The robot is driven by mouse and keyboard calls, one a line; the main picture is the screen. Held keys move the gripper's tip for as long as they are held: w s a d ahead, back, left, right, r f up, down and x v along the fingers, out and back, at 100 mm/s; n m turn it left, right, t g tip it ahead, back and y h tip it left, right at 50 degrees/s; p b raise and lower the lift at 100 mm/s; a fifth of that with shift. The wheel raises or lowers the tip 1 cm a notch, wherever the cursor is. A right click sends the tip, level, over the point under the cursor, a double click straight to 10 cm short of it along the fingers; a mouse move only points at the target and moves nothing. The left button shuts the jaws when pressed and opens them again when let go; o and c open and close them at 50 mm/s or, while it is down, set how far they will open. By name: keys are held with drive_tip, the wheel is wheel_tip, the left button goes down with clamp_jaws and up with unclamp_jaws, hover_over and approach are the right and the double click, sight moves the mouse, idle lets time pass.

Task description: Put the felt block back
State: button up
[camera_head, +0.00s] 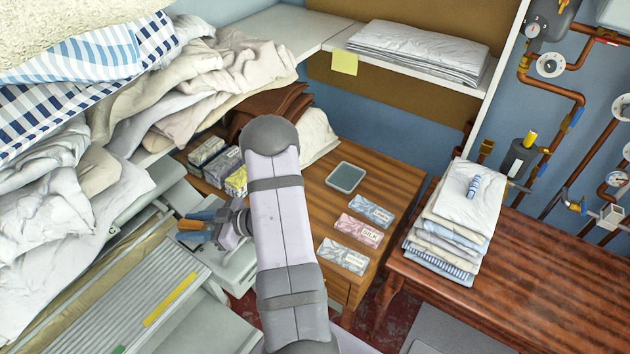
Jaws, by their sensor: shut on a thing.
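My gripper (194,226) is left of my grey arm link, low over the pale ironer beside the left edge of the wooden table (318,205). It is shut on a small piece, which I take to be the felt block. Orange-brown and blue parts show at the jaws, but I cannot tell clearly which belong to the fingers and which to the block. A shallow grey-green tray (346,177) lies on the wooden table to the right of my arm, with nothing visible in it.
Three labelled packs (358,230), one reading SILK, lie on the table's right part. Small boxes (207,155) stand at its left, partly behind my arm. Crumpled linen (210,85) covers the upper left. Folded cloths (452,228) are stacked on the right table (540,275).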

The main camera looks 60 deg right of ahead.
drive_tip(key=w+d+m+h+b, duration=0.1)
drive_tip(key=d+h, duration=0.1)
drive_tip(key=d, duration=0.3)
drive_tip(key=w+d+m+t+h+b, duration=0.1)
drive_tip(key=w+d+m+h, duration=0.1)
drive_tip(key=d, duration=0.3)
drive_tip(key=w+d+m+h+b, duration=0.1)
drive_tip(key=d+m+h, duration=0.1)
drive_tip(key=d, duration=0.4)
drive_tip(key=shift+w+r+h, duration=0.1)
drive_tip(key=shift+w+h, duration=0.2)
clamp_jaws()
drive_tip(key=s+d+r+m+g+h+b, duration=0.15)
drive_tip(key=d+m+h+b, duration=0.45)
drive_tip(key=d, duration=1)
drive_tip(key=s+d+f+m+g+h+b, duration=0.2)
drive_tip(key=s+d+m+g+h+b, duration=0.2)
drive_tip(key=s+d, duration=0.5)
drive_tip(key=s+d+f+m+g+h+b, duration=0.1)
drive_tip(key=s+d+m+g+h+b, duration=0.3)
drive_tip(key=s+d+m+g+b, duration=0.2)
drive_tip(key=s+d+m+g, duration=0.2)
drive_tip(key=s+d, duration=0.2)
drive_tip(key=s, duration=0.1)
drive_tip(key=shift+s+d+f+g, duration=0.3)
drive_tip(key=shift+f+g, duration=0.05)
drive_tip(key=shift+f, duration=0.05)
